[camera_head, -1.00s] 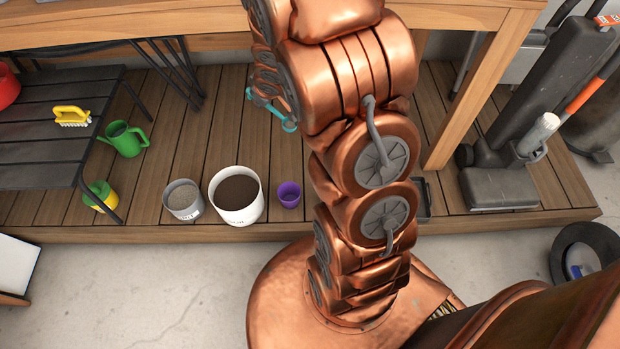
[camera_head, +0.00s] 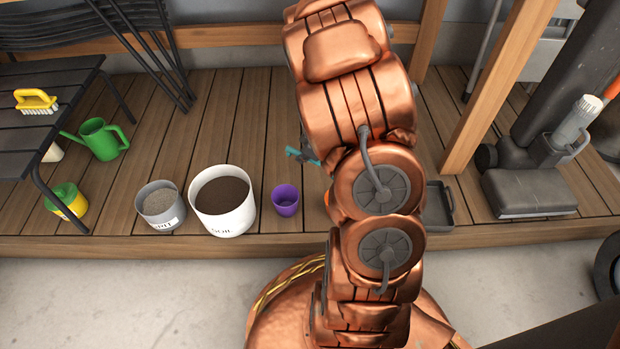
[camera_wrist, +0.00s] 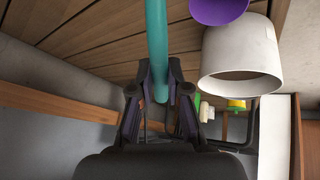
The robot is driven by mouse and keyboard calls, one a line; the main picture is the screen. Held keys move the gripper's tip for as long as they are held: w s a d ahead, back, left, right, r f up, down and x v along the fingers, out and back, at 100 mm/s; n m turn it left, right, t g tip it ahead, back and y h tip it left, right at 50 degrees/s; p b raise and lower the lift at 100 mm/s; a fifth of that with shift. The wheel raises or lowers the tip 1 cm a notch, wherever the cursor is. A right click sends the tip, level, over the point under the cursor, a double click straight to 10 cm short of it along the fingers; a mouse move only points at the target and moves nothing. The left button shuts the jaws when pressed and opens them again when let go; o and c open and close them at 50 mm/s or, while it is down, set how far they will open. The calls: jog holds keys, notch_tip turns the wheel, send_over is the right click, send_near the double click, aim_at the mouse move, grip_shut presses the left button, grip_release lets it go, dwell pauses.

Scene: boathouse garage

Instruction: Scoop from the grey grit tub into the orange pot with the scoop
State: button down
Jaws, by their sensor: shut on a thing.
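The grey grit tub (camera_head: 153,219) stands on the wooden deck in the head view, filled with grey grit. The scoop is teal; part of it (camera_head: 303,157) shows left of my arm. In the wrist view my gripper (camera_wrist: 161,88) is shut on the scoop's teal handle (camera_wrist: 157,40). The scoop's bowl is not clearly visible, so I cannot tell what it holds. A thin orange sliver (camera_head: 328,198) shows at my arm's left edge; it may be the orange pot, mostly hidden behind my arm.
A white soil tub (camera_head: 224,222) stands between the grit tub and a purple pot (camera_head: 286,203). A grey tray (camera_head: 440,207) lies right of my arm.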

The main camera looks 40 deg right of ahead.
jog(key=f, duration=0.1)
jog(key=s+f+b, duration=0.1)
jog(key=f+b, duration=0.1)
jog(key=f, duration=0.1)
jog(key=shift+s+d, duration=0.15)
jog(key=shift+s, duration=0.25)
jog(key=shift+d, duration=0.1)
jog(key=shift+f, duration=0.15)
jog(key=shift+w+f+y+b, duration=0.15)
jog(key=shift+f+y+b, duration=0.4)
jog(key=shift+f, duration=0.35)
jog(key=shift+f+g+y+p, duration=0.1)
jog(key=shift+g+y+p, duration=0.25)
jog(key=shift+p, duration=0.45)
